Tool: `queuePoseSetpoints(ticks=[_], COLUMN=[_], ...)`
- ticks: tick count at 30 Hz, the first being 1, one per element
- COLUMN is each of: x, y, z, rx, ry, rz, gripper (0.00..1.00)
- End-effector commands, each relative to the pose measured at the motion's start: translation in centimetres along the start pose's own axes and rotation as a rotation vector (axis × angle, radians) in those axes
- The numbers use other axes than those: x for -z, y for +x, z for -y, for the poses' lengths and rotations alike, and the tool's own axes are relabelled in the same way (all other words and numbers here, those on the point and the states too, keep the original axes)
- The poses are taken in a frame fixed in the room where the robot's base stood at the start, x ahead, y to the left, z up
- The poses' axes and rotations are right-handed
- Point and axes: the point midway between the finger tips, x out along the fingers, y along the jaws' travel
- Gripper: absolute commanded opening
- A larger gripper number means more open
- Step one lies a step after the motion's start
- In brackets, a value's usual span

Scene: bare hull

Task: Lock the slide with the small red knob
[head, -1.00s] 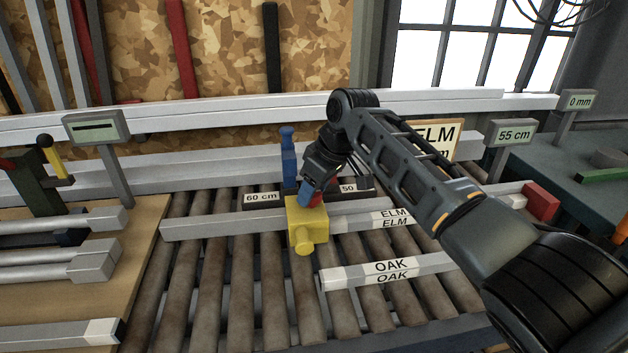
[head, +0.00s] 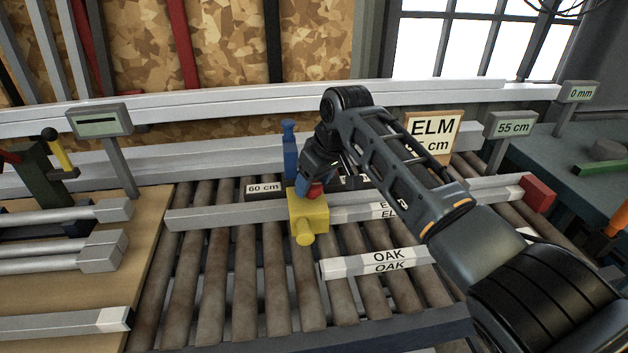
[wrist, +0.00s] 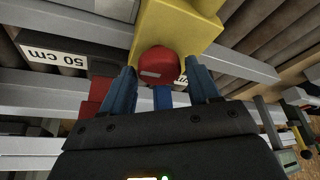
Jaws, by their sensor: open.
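The small red knob (wrist: 158,66) sits against the yellow block (wrist: 182,25) in the wrist view. The yellow block (head: 308,214) rides on the grey rail above the rollers in the head view, with a round yellow boss on its near side. My gripper (wrist: 160,82) is open. Its two blue fingertips stand on either side of the red knob, and I cannot tell whether they touch it. In the head view my gripper (head: 308,188) is just behind and above the yellow block and partly hides the knob (head: 315,190). A blue upright piece (head: 290,150) stands behind it.
A "60 cm" plate (head: 264,189) lies left of the block; a "50 cm" plate (wrist: 55,57) shows in the wrist view. An OAK bar (head: 378,262) lies on the rollers in front. A red end block (head: 538,194) and a "55 cm" display (head: 511,127) stand at the right.

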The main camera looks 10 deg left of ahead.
Motion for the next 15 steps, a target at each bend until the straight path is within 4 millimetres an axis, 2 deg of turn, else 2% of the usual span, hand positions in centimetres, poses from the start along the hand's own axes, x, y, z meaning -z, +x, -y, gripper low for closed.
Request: queuePoseSetpoints(ticks=[4, 15], x=[0.1, 0.1], y=[-1.2, -6.8], z=[0.0, 0.0], rx=[0.0, -0.001], ry=[0.0, 0.0], rz=[-0.002, -0.003], gripper=[0.61, 0.61])
